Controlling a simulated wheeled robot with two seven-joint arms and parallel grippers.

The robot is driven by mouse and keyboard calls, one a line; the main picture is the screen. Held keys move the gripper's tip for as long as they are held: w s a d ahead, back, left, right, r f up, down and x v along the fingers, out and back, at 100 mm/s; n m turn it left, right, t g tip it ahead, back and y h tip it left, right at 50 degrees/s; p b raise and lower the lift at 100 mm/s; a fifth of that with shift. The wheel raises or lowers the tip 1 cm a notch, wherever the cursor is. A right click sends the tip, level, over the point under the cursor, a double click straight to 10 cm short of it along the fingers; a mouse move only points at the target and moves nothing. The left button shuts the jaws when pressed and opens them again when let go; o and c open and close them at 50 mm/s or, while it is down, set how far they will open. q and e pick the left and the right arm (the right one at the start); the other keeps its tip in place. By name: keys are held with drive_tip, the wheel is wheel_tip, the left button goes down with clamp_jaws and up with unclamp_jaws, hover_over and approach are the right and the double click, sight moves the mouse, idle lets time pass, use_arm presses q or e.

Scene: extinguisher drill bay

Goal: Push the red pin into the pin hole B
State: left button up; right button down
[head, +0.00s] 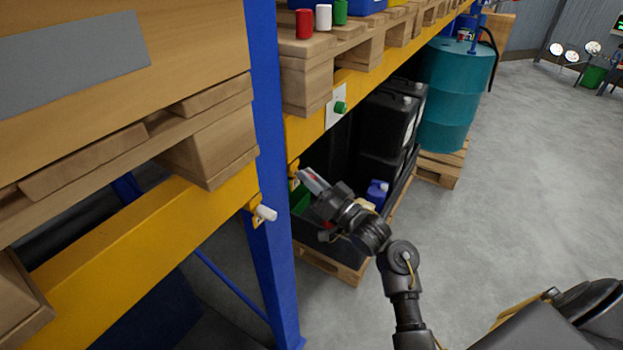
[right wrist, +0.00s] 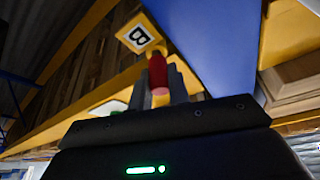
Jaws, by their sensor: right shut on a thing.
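My right gripper (head: 313,180) is shut on the red pin, beside the blue rack upright. In the head view a small yellow bracket (head: 293,170) shows on the beam just left of the fingertips. My left gripper is not in view.
A green knob (head: 340,107) is on the beam. Red, white and green cylinders (head: 323,17) stand above. Black canisters (head: 385,120) are behind my gripper.

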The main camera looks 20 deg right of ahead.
drive_tip(key=shift+w+a, duration=0.25)
drive_tip(key=shift+w, duration=0.2)
drive_tip(key=c, duration=1.3)
unclamp_jaws()
drive_tip(key=shift+w+a, duration=0.1)
drive_tip(key=shift+o, duration=0.2)
drive_tip(key=shift+s, duration=0.2)
drive_tip(key=v, duration=0.8)
drive_tip(key=shift+s+d+f+p, duration=0.2)
drive_tip(key=shift+s+d+p, duration=0.1)
drive_tip(key=shift+p, duration=0.15)
